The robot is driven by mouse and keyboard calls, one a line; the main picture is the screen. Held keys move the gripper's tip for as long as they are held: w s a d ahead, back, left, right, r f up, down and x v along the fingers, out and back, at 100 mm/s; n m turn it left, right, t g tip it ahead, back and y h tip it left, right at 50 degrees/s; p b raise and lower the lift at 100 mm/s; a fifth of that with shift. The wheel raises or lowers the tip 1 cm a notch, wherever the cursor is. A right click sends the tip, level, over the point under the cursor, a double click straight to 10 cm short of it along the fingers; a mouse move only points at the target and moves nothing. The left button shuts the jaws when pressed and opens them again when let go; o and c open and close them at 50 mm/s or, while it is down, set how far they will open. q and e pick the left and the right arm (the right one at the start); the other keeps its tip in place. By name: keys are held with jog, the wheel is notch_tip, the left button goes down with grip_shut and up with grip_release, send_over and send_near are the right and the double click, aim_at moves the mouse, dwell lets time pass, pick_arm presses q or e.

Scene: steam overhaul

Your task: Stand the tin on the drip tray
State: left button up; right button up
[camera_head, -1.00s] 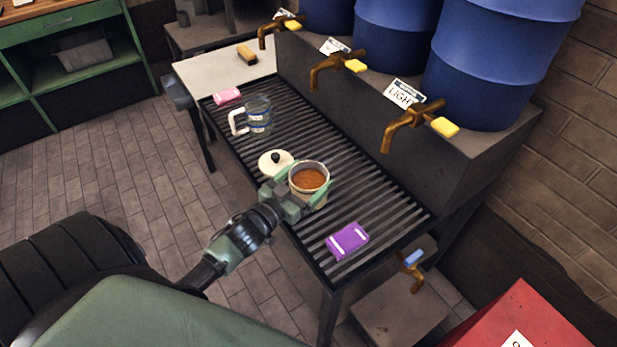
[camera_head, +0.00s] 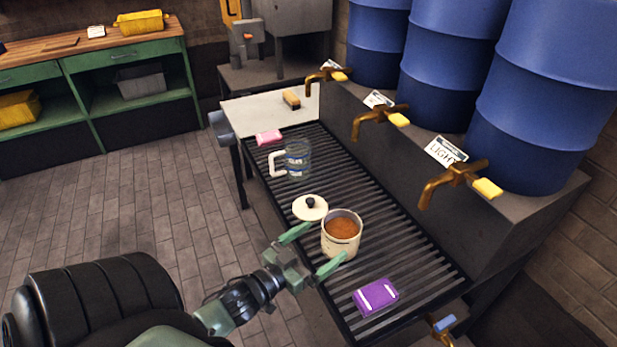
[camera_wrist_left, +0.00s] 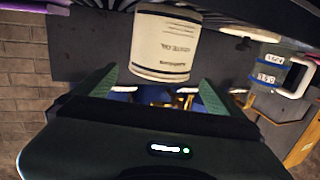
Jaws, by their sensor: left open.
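The cream tin (camera_head: 340,240), open at the top with orange-brown contents, stands upright on the slatted drip tray (camera_head: 392,226). Its lid (camera_head: 310,207), cream with a dark knob, lies on the tray just left of it. My left gripper (camera_head: 311,248) is open, its green fingers spread on the near side of the tin, with nothing held. In the left wrist view the tin (camera_wrist_left: 165,45), with printed text, appears just beyond the open fingers (camera_wrist_left: 165,92) and apart from them. My right gripper is not in view.
A clear measuring jug with a white handle (camera_head: 297,158), a pink block (camera_head: 269,138) and a purple packet (camera_head: 376,297) are on the tray. Brass taps (camera_head: 455,178) on blue barrels (camera_head: 545,100) overhang its back side. A brush (camera_head: 291,98) lies at the far end.

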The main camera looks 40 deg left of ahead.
pick_arm(q)
jog(key=s, duration=0.4)
jog(key=shift+a+r, duration=0.15)
jog(key=shift+a, duration=0.05)
jog(key=shift+w, duration=0.1)
dwell(1.0)
